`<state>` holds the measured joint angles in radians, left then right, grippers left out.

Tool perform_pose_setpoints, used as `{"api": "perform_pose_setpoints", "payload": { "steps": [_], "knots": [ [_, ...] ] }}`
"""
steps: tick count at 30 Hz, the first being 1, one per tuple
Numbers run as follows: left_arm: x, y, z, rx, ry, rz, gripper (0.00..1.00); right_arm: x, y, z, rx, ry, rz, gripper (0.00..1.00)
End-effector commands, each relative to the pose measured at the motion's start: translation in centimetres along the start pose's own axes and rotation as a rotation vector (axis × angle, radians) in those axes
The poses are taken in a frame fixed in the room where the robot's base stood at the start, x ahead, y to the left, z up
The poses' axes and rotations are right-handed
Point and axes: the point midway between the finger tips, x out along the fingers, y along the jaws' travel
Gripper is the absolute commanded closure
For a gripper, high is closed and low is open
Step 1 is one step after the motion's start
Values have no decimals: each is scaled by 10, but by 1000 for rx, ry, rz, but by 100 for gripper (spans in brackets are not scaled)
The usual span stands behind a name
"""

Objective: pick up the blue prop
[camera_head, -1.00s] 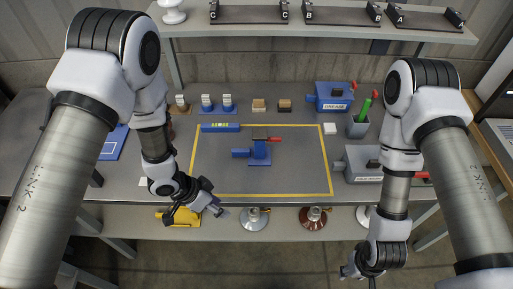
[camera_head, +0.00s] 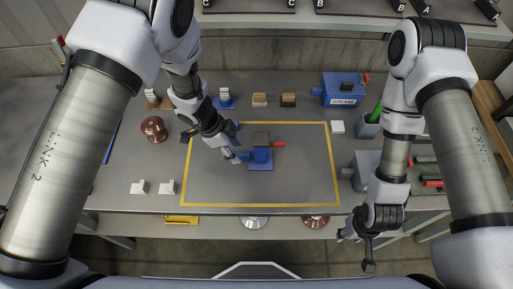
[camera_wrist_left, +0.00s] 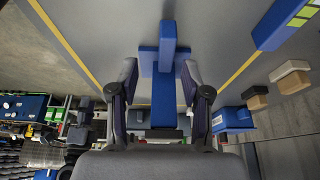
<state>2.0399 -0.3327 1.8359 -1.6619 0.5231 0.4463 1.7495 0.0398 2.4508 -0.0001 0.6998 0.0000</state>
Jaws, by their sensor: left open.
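The blue prop (camera_head: 260,166) stands inside the yellow outline on the table, with a flat base, an upright part and a side piece pointing left. My left gripper (camera_head: 236,157) is at its left side, by the side piece. In the left wrist view the blue prop (camera_wrist_left: 163,60) lies ahead of and between the two spread fingers of my left gripper (camera_wrist_left: 160,80), with gaps on both sides. I cannot tell whether either finger touches it. My right gripper (camera_head: 355,248) hangs at the table's front right, away from the prop; its finger state is unclear.
A dark block (camera_head: 261,138) and a red handle (camera_head: 279,144) are right behind the prop. A blue grease box (camera_head: 343,90) stands at the back right. The mat's front and right are clear.

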Motion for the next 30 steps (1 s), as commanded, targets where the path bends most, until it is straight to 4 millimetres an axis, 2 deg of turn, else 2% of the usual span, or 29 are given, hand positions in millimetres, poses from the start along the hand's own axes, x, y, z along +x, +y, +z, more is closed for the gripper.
{"api": "perform_pose_setpoints", "payload": {
  "steps": [4,7,14,15,17,18,19,30],
  "knots": [
    [23,-2,1,-2,1,3,52,-13,0,0,0,1,0,60],
    [41,-3,2,-1,1,1,52,-15,0,-1,0,2,0,60],
    [48,-3,3,-1,0,-1,52,-14,0,-1,0,1,0,60],
    [48,-3,3,-1,0,-1,56,-14,0,-1,0,1,0,60],
    [48,-3,3,-1,0,-1,77,-14,0,0,0,1,0,60],
    [48,-3,3,-1,0,-1,91,-14,0,0,0,1,0,60],
    [48,-3,3,-1,0,-1,100,-14,0,0,0,1,0,60],
    [47,-3,2,-2,0,-2,100,-14,0,-1,0,1,0,60]
  ]
}}
